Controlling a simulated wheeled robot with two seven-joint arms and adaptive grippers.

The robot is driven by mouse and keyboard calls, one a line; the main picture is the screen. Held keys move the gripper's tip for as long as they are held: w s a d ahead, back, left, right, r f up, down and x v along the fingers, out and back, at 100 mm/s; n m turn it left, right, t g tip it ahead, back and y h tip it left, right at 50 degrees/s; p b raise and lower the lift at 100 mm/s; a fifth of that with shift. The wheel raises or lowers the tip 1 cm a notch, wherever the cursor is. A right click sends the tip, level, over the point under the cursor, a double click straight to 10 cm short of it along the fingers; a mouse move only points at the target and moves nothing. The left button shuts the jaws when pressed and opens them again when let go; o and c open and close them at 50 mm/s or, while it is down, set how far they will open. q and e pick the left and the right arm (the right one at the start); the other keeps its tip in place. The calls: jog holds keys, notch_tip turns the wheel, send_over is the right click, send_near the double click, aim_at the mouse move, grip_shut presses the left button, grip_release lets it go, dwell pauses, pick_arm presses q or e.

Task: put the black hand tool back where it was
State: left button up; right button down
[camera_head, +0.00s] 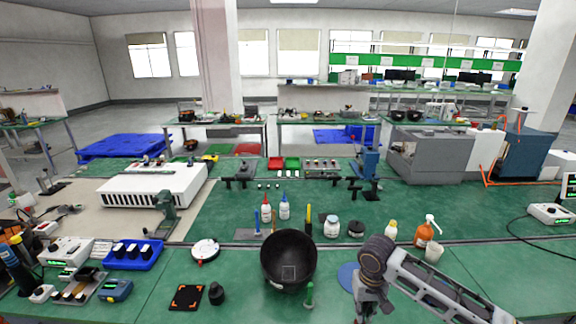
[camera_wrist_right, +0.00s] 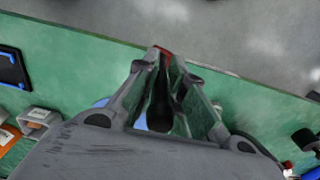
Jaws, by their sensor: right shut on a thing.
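My right gripper (camera_head: 367,305) points down at the front edge of the green bench, right of a black bowl. In the right wrist view its fingers (camera_wrist_right: 166,60) are closed around a dark thing (camera_wrist_right: 159,112), which looks like the black hand tool. A small red patch shows by the fingertips. Most of the tool is hidden by the fingers, and I cannot make it out in the head view. A blue round mat (camera_head: 347,277) lies beside and behind the gripper. My left gripper is not in view.
A spray bottle (camera_head: 424,236) and a white cup (camera_head: 434,254) stand behind my right arm. A black square pad (camera_head: 187,297) lies left.

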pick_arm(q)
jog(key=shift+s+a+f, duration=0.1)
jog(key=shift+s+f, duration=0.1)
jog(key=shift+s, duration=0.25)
pick_arm(e)
jog(key=shift+d+f, duration=0.1)
jog(key=shift+d, duration=0.05)
